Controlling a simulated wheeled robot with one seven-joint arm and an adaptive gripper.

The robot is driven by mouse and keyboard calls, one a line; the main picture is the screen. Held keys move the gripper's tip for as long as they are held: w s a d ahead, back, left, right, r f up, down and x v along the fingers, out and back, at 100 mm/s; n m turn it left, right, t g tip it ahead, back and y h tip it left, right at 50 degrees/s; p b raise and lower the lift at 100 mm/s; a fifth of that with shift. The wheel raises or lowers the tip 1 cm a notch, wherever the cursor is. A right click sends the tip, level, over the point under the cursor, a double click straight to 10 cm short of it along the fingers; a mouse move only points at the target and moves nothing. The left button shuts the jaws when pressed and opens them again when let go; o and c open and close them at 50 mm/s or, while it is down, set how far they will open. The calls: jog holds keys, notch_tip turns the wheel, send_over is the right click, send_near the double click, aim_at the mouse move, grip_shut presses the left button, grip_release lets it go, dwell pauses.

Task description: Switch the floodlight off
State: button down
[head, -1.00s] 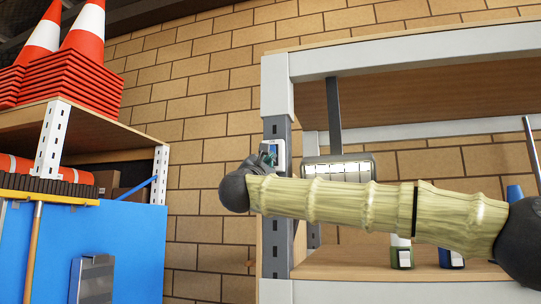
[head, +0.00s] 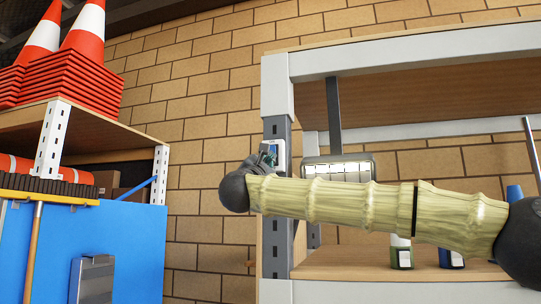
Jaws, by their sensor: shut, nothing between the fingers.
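The floodlight (head: 338,168) is a grey-framed lamp with a pale, bright face, below a dark upright bar in the right-hand shelf unit. My arm hides its lower edge. A small white switch box (head: 281,152) with a blue part is on the grey shelf post, left of the floodlight. My gripper (head: 268,158) is shut and empty, small and dark, right in front of the box in this view. It covers part of the box, and I cannot tell whether it touches. The switch position is hidden.
At left are traffic cones (head: 85,35) on a shelf, a blue panel (head: 125,245) and a broom (head: 35,240). Brick wall stands behind.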

jog(key=shift+w+d, duration=0.1)
jog(key=shift+w, duration=0.3)
dwell(0.3)
jog(key=shift+s+f+b, duration=0.2)
jog(key=shift+s+b, duration=0.15)
jog(key=shift+b, duration=0.45)
jog(key=s+a+b, duration=0.2)
jog(key=s+b, duration=0.5)
jog(key=shift+s+a+r, duration=0.2)
jog(key=shift+s+a, duration=0.15)
jog(key=shift+s, duration=0.05)
